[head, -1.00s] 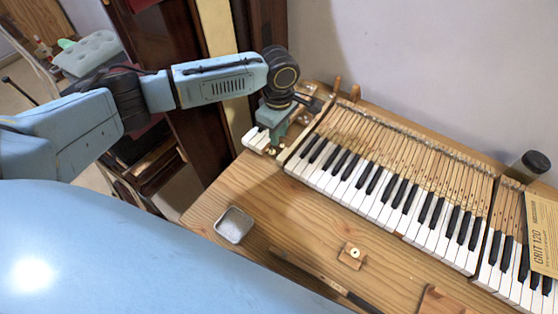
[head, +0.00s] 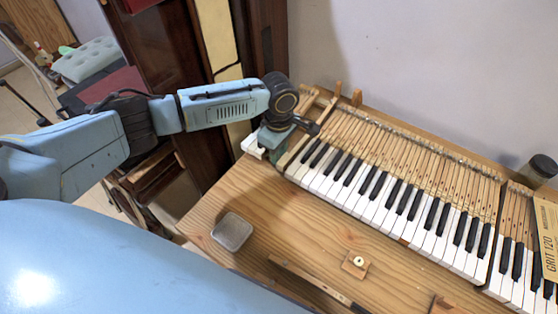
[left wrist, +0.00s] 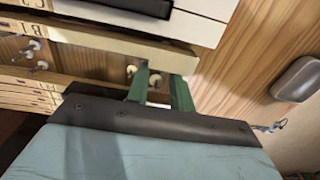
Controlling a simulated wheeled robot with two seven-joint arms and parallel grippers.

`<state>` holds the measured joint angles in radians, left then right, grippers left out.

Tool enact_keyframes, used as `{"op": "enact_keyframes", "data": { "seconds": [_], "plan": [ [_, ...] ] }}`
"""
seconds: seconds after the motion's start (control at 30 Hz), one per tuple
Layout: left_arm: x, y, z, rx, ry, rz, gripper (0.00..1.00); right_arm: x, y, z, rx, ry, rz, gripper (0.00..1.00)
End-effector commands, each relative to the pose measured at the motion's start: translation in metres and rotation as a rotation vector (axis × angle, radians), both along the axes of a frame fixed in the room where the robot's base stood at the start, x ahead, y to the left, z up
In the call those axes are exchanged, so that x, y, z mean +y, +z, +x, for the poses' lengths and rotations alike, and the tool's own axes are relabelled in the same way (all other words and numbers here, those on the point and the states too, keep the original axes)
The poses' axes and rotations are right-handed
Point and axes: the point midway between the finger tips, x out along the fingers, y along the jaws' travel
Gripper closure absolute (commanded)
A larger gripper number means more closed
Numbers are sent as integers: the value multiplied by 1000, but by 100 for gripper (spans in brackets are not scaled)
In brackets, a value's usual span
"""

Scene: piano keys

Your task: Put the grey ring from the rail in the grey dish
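The grey dish (head: 232,231) stands on the bare bench left of the keyboard; it also shows at the right of the left wrist view (left wrist: 300,79). My left gripper (head: 272,157) points down at the keyboard's left end, where its tips are largely hidden in the head view. In the left wrist view the green fingers (left wrist: 160,78) are apart, reaching beside a loose wooden key. A small round greyish piece (left wrist: 155,81) shows between them; I cannot tell whether it is the grey ring or whether a finger touches it. My right gripper is out of view.
The piano keyboard (head: 395,205) fills the right. Loose keys (left wrist: 105,42) lie close around the left fingers. A small wooden block (head: 355,264) and a long thin tool (head: 310,283) lie in front. A jar (head: 537,171) stands far right. The bench around the dish is clear.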

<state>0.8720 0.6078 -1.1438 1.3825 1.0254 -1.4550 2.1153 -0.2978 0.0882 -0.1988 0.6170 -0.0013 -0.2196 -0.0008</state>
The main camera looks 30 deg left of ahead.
Motion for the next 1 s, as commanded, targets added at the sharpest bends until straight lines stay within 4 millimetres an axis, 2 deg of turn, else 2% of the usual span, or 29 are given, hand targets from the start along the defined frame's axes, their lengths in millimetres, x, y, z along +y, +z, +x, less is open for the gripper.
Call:
{"op": "enact_keyframes", "data": {
  "seconds": [1.0],
  "plan": [
    [0,-13,0,0,-1,-1,77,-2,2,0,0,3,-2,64]
  ]
}}
